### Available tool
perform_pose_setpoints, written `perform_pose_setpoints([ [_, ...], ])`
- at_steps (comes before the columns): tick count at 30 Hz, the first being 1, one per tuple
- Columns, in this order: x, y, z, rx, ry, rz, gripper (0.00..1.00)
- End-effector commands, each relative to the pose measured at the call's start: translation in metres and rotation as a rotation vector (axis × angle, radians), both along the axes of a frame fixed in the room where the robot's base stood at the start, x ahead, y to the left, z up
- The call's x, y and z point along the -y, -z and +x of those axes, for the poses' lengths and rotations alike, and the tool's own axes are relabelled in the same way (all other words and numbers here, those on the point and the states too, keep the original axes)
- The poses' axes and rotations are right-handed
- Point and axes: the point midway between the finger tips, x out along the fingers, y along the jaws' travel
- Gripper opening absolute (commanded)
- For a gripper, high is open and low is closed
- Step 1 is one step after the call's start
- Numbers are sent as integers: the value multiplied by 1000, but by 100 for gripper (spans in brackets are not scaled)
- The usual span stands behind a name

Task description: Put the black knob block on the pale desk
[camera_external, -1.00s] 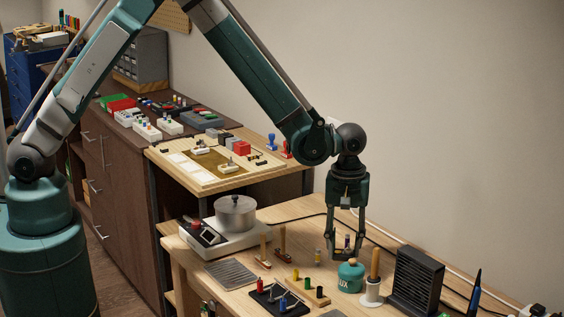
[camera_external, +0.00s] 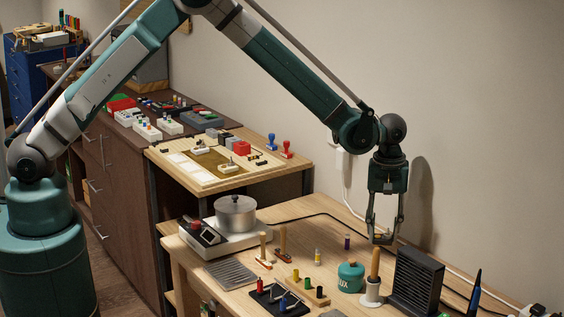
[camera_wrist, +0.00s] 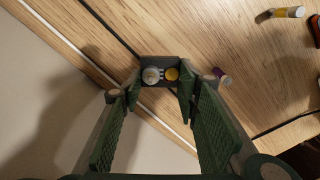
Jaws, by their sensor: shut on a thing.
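The black knob block (camera_wrist: 156,84) is a small dark block with a silver knob and a yellow knob on top. In the wrist view it sits between the tips of my gripper (camera_wrist: 161,92). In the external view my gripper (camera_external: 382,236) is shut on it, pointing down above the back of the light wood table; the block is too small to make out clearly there. Two pale surfaces show: this front wood table (camera_external: 300,210) and a pale-topped desk (camera_external: 207,184) behind it to the left, with boards and small parts on it.
A purple-capped cylinder (camera_external: 347,242) stands left of my gripper. A green jar (camera_external: 350,277), a wooden-handled tool in a white holder (camera_external: 372,292) and a black finned box (camera_external: 415,280) stand in front. A metal pot (camera_external: 235,214) is at left. Two stamps (camera_external: 287,149) stand on the desk.

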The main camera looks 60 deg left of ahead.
Motion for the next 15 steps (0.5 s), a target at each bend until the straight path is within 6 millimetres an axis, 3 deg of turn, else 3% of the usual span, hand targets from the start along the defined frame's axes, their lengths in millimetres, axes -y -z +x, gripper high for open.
perform_pose_setpoints([
  [6,-1,0,22,0,-1,0,20],
  [15,0,0,24,0,0,0,20],
])
